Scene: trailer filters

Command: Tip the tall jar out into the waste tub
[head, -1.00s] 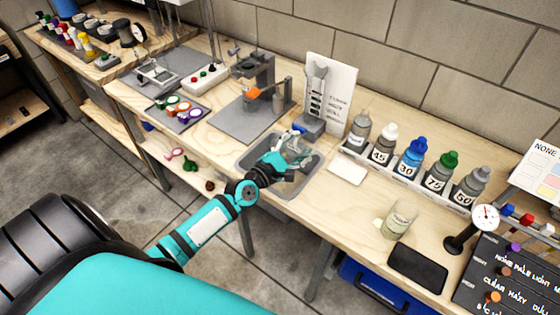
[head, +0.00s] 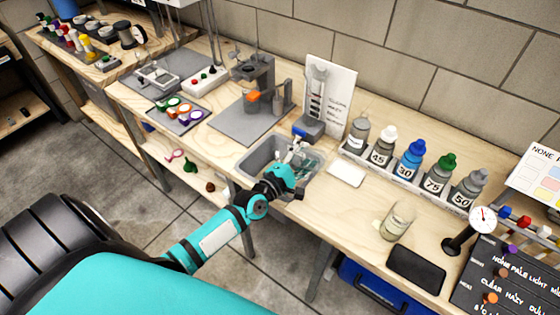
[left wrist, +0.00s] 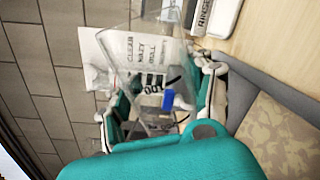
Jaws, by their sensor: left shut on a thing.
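My left gripper (head: 296,164) is over the right part of the grey waste tub (head: 250,157), set at the bench's front edge. It is shut on a clear tall jar (left wrist: 158,75), which the fingers (left wrist: 165,105) grip from both sides in the left wrist view. The jar looks tilted, and I see no clear liquid inside it. In the head view the gripper hides most of it. The tub's grey rim (left wrist: 270,95) is beside the gripper in the wrist view. My right gripper is not in view.
A blue-based stand (head: 308,128) and white sign (head: 340,95) stand behind the tub. Several bottles (head: 410,158) line the rack to the right. A clear jar with pale contents (head: 398,218) stands by a black pad (head: 417,268). A white block (head: 346,173) lies between.

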